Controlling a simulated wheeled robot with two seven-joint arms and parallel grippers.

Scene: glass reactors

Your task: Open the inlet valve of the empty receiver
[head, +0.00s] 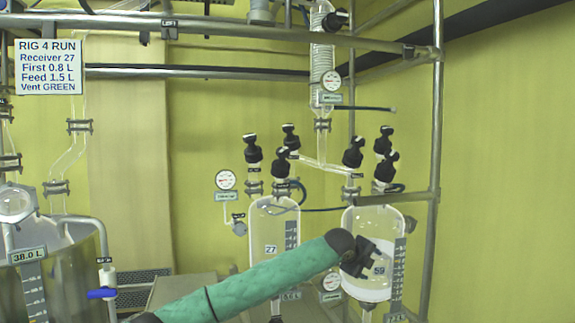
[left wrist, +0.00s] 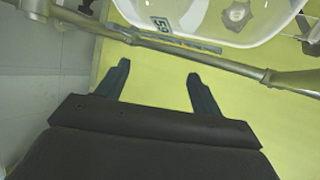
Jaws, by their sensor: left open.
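Two glass receivers hang side by side in the head view. Receiver 27 (head: 263,222) on the left looks clear, with no plain liquid level. Receiver 59 (head: 365,220) on the right has a whitish fill in its lower part. Black-knobbed valves stand on both: a left knob (head: 252,151), back knob (head: 291,138) and front knob (head: 281,163) over 27; a left knob (head: 353,152), back knob (head: 383,142) and front knob (head: 386,168) over 59. Their small tags are unreadable. My left gripper (head: 361,257) is open and empty before receiver 59; its fingers show in the left wrist view (left wrist: 159,70).
A sign (head: 48,66) names receiver 27. A glass condenser (head: 323,70) hangs above, with a glass branch (head: 325,165) running between the receivers' valves. Steel rails and an upright post (head: 433,160) frame the rig. A large vessel (head: 65,275) stands at left.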

